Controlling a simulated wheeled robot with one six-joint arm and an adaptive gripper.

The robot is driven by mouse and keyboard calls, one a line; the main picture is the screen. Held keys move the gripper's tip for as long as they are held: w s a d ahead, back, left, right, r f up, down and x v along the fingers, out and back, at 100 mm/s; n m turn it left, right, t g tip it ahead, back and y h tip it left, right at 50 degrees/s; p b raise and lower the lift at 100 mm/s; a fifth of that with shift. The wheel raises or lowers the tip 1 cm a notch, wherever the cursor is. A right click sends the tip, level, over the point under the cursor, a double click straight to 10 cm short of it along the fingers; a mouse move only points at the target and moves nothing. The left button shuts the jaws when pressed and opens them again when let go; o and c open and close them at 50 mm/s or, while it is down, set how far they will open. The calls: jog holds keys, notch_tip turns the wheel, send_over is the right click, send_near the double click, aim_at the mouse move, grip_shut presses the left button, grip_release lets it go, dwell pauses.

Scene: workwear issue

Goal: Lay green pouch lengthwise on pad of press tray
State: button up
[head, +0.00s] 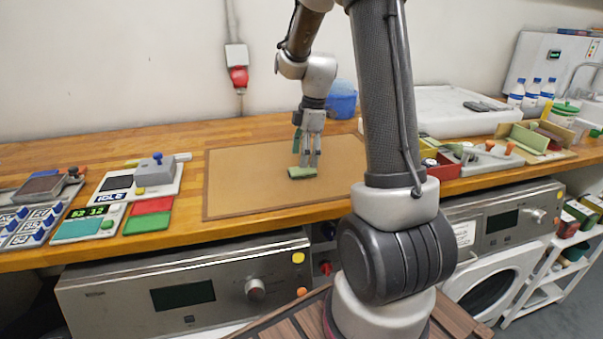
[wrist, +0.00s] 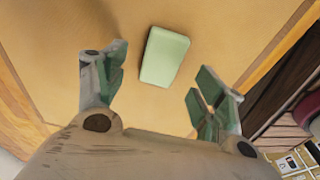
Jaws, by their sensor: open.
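The green pouch (head: 302,173) lies flat on the tan mat (head: 240,182), at the foot of my gripper. My gripper (head: 311,163) points down with its fingers parted and empty. In the wrist view the pale green pouch (wrist: 165,55) lies just beyond the fingertips of my gripper (wrist: 159,78), between their lines and nearer the left finger; it looks untouched.
A grey block with a blue knob (head: 155,169) and green and red pads (head: 148,222) lie left of the mat. A red bin (head: 441,169) stands right, partly behind my arm. A blue container (head: 342,98) stands behind the gripper. The mat's left half is clear.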

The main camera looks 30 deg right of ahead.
aim_at(303, 169)
jog(key=f, duration=0.4)
jog(key=shift+a, duration=0.2)
jog(key=c, duration=1.2)
jog(key=shift+r, duration=0.15)
